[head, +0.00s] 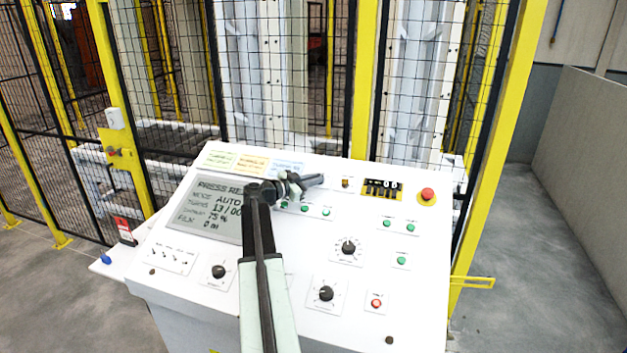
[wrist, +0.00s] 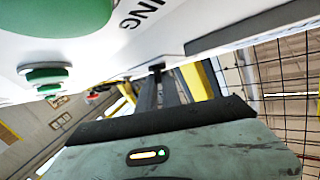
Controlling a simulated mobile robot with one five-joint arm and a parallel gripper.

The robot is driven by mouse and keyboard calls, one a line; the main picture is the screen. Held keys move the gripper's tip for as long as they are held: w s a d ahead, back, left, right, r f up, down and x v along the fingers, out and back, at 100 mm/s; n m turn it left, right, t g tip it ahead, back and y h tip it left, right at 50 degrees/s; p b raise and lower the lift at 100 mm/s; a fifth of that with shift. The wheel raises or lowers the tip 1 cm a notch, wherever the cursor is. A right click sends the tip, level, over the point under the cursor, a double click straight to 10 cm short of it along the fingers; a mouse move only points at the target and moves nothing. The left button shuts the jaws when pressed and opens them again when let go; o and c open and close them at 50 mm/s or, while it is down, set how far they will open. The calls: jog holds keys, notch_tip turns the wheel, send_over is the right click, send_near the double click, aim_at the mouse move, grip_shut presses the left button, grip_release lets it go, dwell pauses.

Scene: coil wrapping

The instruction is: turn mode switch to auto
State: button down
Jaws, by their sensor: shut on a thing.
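The white control panel (head: 300,250) slopes up before me, with a grey screen (head: 211,208) whose lines include PRESS RE..., AUTO and 13/00, partly covered by my arm. My gripper (head: 314,181) is at the panel's upper middle, right of the screen and just above a row of green buttons (head: 305,208). In the wrist view its dark fingers (wrist: 157,72) reach to the panel face and are shut on a small dark part, which I take to be the mode switch. The switch's pointer and label are hidden by the gripper.
Black dials (head: 348,247), (head: 326,293) and (head: 218,272) sit lower on the panel. A red stop button (head: 427,194) on yellow is at the upper right. Yellow-framed mesh fencing (head: 180,90) stands behind. Open floor (head: 530,240) lies to the right.

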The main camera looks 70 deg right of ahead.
jog(key=shift+s+d+m+g+y, duration=0.1)
jog(key=shift+d+m+g+y, duration=0.05)
jog(key=shift+m+g+y, duration=0.45)
jog(key=shift+f+m, duration=0.1)
jog(key=shift+m, duration=0.2)
jog(key=c, duration=1.5)
grip_release()
jog(key=shift+s, duration=0.1)
jog(key=shift+d+f, duration=0.15)
jog(key=p+v, duration=0.1)
jog(key=v, duration=0.7)
